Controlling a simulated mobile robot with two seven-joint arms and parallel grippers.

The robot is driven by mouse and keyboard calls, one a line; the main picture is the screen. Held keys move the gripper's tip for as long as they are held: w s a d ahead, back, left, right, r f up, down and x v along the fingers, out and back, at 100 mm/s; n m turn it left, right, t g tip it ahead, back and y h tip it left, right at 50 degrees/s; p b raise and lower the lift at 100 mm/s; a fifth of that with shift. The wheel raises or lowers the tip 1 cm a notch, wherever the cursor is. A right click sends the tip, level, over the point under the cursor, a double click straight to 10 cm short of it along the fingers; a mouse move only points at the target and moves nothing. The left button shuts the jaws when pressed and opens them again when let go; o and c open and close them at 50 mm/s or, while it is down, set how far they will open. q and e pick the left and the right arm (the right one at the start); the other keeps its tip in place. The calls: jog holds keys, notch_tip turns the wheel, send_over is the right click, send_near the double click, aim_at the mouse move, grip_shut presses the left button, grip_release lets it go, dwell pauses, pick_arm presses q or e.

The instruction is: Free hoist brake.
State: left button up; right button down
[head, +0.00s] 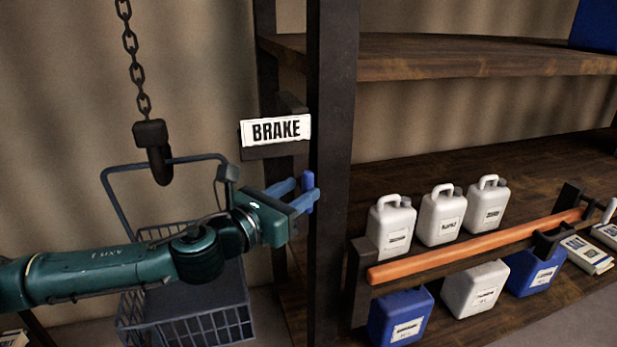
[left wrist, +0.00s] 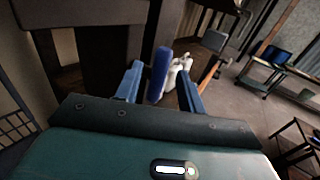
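A white sign reading BRAKE (head: 276,130) is fixed beside a dark upright post. Below it is a small blue lever handle (head: 308,180), which also shows in the left wrist view (left wrist: 160,75). My left gripper (head: 304,193) reaches in from the left to the handle. In the left wrist view its two blue fingers (left wrist: 160,88) are apart, one on each side of the handle, with a gap on both sides. The hoist chain (head: 131,60) hangs at the left with a hook (head: 157,160) at the handle of a wire basket (head: 185,310). My right gripper is not in view.
The dark post (head: 332,120) stands just right of my gripper. The basket hangs behind and below my left arm.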

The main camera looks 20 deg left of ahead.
aim_at(304, 189)
pick_arm(q)
jog(key=shift+x, duration=1.75)
jog(key=shift+c, duration=0.6)
jog(key=shift+f, duration=0.1)
grip_shut()
